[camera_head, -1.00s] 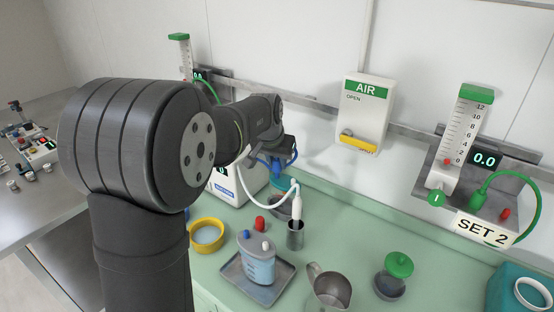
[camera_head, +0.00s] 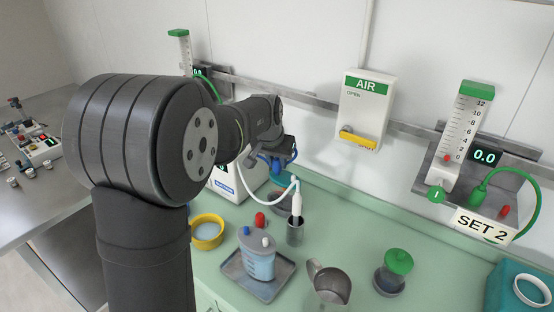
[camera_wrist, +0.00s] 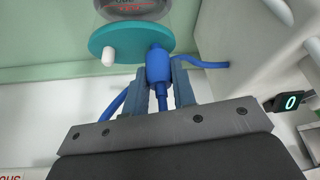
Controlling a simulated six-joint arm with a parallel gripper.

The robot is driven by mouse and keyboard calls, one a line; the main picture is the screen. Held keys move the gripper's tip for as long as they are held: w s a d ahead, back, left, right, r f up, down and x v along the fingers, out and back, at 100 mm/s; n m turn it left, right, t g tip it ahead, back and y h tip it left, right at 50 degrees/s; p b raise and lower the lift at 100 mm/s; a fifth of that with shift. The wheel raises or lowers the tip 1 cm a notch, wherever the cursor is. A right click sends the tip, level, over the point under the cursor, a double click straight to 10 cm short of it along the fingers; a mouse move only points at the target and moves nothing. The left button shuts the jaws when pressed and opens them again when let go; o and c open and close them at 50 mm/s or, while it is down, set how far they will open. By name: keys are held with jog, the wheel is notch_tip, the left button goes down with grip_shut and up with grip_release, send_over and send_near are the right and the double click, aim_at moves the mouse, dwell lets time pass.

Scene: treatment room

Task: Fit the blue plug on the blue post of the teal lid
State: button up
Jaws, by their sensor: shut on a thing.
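The teal lid (camera_wrist: 118,41) shows at the top of the wrist view, on a clear jar. A short white post (camera_wrist: 108,57) stands on it at the left. My gripper (camera_wrist: 160,82) is shut on the blue plug (camera_wrist: 158,66), whose blue hose runs back between the fingers. The plug's tip overlaps the lid's rim in this view. The blue post is hidden or merges with the plug, so I cannot tell whether they touch. In the head view my gripper (camera_head: 276,158) is beside the suction unit, with the plug below it; the lid is mostly hidden there.

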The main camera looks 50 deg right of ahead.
aim_at(277, 159)
jog(key=shift+f, duration=0.7)
dwell(0.5)
jog(key=o, duration=1)
jog(key=shift+o, duration=0.2)
jog(key=shift+r, duration=0.1)
jog(key=shift+r, duration=3.4)
jog(key=shift+f, duration=0.1)
jog(key=shift+f, duration=3.45)
jog(key=shift+r, duration=0.1)
